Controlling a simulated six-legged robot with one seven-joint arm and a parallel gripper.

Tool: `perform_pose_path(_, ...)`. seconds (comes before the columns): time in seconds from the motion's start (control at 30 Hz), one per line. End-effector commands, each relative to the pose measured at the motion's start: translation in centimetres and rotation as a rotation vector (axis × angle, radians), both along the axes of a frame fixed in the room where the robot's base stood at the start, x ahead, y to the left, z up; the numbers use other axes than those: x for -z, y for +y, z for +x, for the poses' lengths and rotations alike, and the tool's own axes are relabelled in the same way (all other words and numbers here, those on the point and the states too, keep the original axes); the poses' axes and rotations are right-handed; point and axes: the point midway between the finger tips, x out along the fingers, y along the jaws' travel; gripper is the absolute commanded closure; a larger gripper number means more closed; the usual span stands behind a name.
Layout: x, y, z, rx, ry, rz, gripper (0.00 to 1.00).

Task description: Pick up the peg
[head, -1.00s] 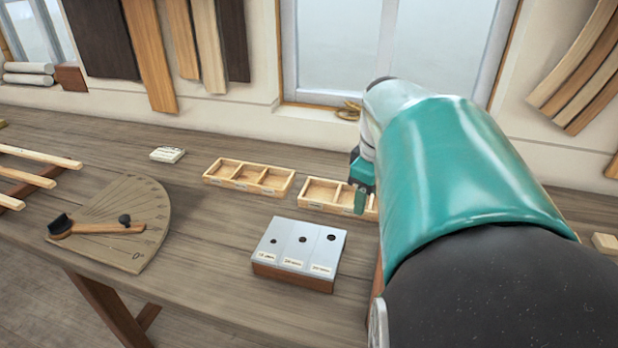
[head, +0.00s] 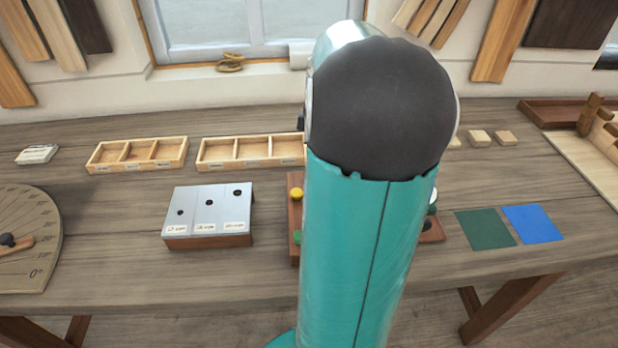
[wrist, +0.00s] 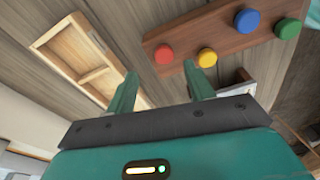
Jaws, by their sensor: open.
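Several round-topped pegs stand in a brown wooden board (wrist: 220,32) in the wrist view: a red peg (wrist: 164,54), a yellow peg (wrist: 207,57), a blue peg (wrist: 247,20) and a green peg (wrist: 287,28). In the head view my arm covers most of the pegs' place; a yellow peg (head: 297,194) and a green peg (head: 297,237) show at its left. My gripper (wrist: 160,68) is open and empty, its two green fingers apart. In the wrist picture the red peg appears between and beyond the fingertips. The head view hides my gripper.
A grey-topped block with three holes (head: 209,210) stands left of the board. Wooden compartment trays (head: 137,154) lie behind it. Green (head: 485,228) and blue (head: 533,223) squares lie to the right. A protractor board (head: 25,225) lies far left.

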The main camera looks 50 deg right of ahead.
Motion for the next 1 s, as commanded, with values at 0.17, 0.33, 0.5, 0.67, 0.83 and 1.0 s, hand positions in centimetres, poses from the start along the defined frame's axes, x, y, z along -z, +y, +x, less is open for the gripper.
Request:
perform_pose_path(0.17, 1.3, 0.2, 0.0, 0.001, 0.001, 0.002, 0.47)
perform_pose_path(0.33, 3.8, 0.9, 0.0, 0.001, 0.001, 0.003, 0.47)
perform_pose_path(0.5, 5.5, 0.9, 0.2, 0.001, 0.000, -0.001, 0.47)
perform_pose_path(0.67, 5.7, 0.9, 0.3, 0.001, -0.001, -0.002, 0.47)
perform_pose_path(0.83, 5.7, 0.9, 0.3, 0.001, -0.001, -0.002, 0.67)
perform_pose_path(1.0, 5.6, 0.9, 0.3, 0.001, -0.001, -0.002, 0.94)
